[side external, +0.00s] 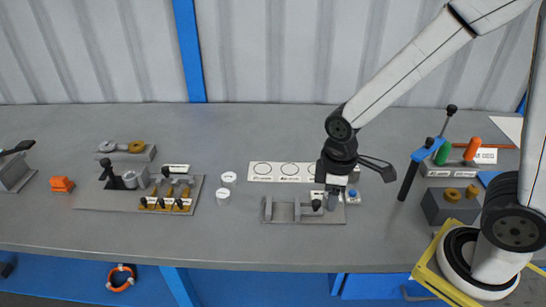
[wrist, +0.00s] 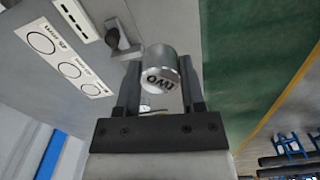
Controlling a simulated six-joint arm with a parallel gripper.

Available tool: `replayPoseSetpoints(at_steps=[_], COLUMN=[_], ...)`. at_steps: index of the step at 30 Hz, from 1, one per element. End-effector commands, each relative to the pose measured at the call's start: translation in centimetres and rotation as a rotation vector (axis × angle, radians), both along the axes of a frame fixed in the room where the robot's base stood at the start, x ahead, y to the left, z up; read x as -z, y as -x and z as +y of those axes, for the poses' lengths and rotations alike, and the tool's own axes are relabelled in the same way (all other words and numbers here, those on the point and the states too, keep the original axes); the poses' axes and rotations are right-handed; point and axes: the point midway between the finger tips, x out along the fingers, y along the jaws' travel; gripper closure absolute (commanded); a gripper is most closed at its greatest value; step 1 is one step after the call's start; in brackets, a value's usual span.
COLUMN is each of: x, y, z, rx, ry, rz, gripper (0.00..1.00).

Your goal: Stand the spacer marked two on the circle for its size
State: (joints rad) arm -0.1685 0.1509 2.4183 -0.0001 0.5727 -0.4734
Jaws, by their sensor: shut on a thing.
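The spacer marked two (wrist: 160,65) is a short silver cylinder with TWO on its end face, seen upside down in the wrist view. My gripper (wrist: 160,82) is shut on it, one finger on each side. In the side view my gripper (side external: 333,192) is low over the right end of a grey fixture (side external: 290,219), and the spacer is hard to make out there. The white strip with printed circles (side external: 303,179) lies flat behind the fixture. In the wrist view the strip (wrist: 54,62) shows circles of different sizes, with small labels beside them; the circles in view are empty.
Two white cylinders (side external: 229,179) (side external: 223,197) stand left of the strip. A board with small clamps (side external: 90,205) lies further left. A blue-topped post (side external: 408,178) and a grey block with brass rings (side external: 450,207) stand right. The bench front is clear.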

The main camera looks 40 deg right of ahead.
Motion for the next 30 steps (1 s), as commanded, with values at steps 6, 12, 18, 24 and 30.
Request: replayPoseSetpoints(at_steps=[6,12,18,24,30], x=[0.0,0.0,-0.2,-0.2,-0.1], y=[0.0,-0.8,-3.2,-7.1,-11.3], z=[0.0,-0.1,-0.7,-1.9,-3.7], rx=[0.001,0.030,0.133,0.310,0.510], ry=[0.000,0.000,-0.001,0.000,0.000], rz=[0.000,0.000,-0.001,-0.001,0.000], gripper=[1.00,1.00,1.00,1.00,1.00])
